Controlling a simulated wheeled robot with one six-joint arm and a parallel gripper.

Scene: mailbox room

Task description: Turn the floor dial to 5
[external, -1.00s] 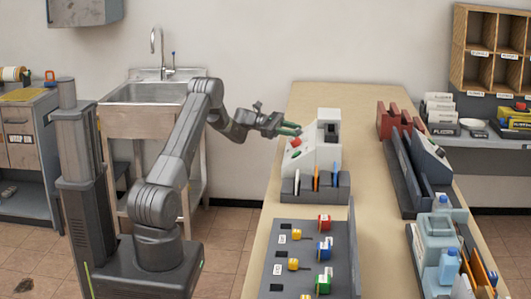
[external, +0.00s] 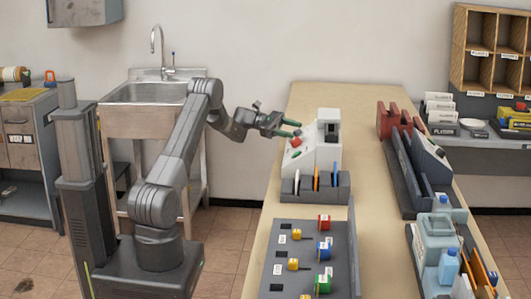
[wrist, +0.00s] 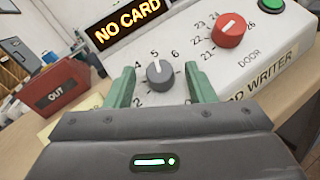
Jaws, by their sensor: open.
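The grey dial (wrist: 160,75) stands on the white card writer (wrist: 230,70) in the wrist view, ringed by numbers, of which 2, 4, 5 and 6 can be read. Its white mark points up, roughly at the 5. My gripper (wrist: 160,71) is open, with one green finger on each side of the dial; I cannot tell whether either touches it. The dial's name label is hidden behind my gripper. In the external view my gripper (external: 291,128) is at the left of the card writer (external: 328,135), and the grey dial cannot be made out.
A red dial (wrist: 230,30) marked DOOR and a green button (wrist: 271,6) sit right of the grey dial. A NO CARD display (wrist: 125,22) stands behind. A slotted rack (external: 315,187) and a grey board with coloured blocks (external: 310,260) are nearer on the table.

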